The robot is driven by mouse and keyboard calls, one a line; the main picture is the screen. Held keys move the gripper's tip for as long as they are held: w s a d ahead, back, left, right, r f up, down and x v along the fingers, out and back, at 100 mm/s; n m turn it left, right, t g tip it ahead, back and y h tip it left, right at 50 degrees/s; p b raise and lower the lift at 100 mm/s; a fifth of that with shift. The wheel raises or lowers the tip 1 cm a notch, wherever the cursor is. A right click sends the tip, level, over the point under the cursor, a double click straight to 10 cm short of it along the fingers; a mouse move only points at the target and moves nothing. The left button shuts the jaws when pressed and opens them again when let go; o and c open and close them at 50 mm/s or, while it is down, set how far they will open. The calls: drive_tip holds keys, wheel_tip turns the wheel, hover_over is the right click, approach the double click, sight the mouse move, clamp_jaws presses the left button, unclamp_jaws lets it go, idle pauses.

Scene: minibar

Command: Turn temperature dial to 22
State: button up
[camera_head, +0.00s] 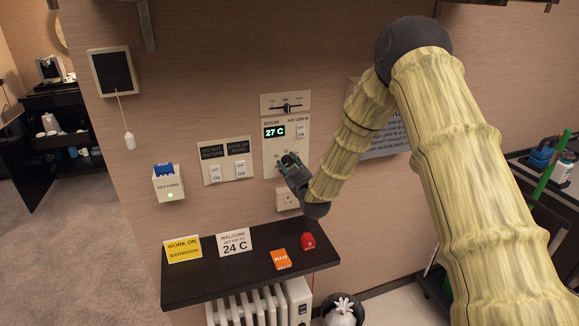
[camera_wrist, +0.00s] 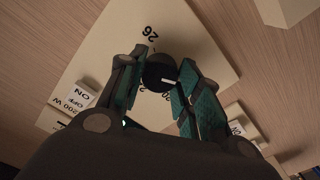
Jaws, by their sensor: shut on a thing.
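The temperature dial (camera_wrist: 158,70) is a round black knob with a white pointer line, on a pale wall panel (camera_wrist: 190,35). The number 26 is printed beside it; other numbers are partly hidden by the fingers. My gripper (camera_wrist: 157,80) has its teal-padded fingers on both sides of the dial and is shut on it. The room display (camera_head: 274,132) above reads 27 C.
A rocker switch (camera_head: 300,131) sits right of the display and a slider (camera_head: 286,107) above. More switches (camera_head: 228,173) and a key card holder (camera_head: 168,183) are to the left.

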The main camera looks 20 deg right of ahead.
drive_tip(key=shift+f, duration=0.1)
drive_tip(key=m+b, duration=0.3)
drive_tip(key=shift+d+f+b, duration=0.1)
drive_tip(key=shift+f+b, duration=0.05)
drive_tip(key=shift+b, duration=0.2)
drive_tip(key=m+b, duration=0.2)
drive_tip(key=shift+m+b, duration=0.3)
drive_tip(key=shift+b, duration=0.05)
drive_tip(key=m+b, duration=0.6)
drive_tip(key=shift+m, duration=0.3)
drive_tip(key=m+b, duration=0.8)
drive_tip(key=shift+m, duration=0.4)
drive_tip(key=shift+m+b, duration=1.15)
drive_tip(key=shift+m, duration=0.05)
drive_tip(key=shift+r, duration=0.2)
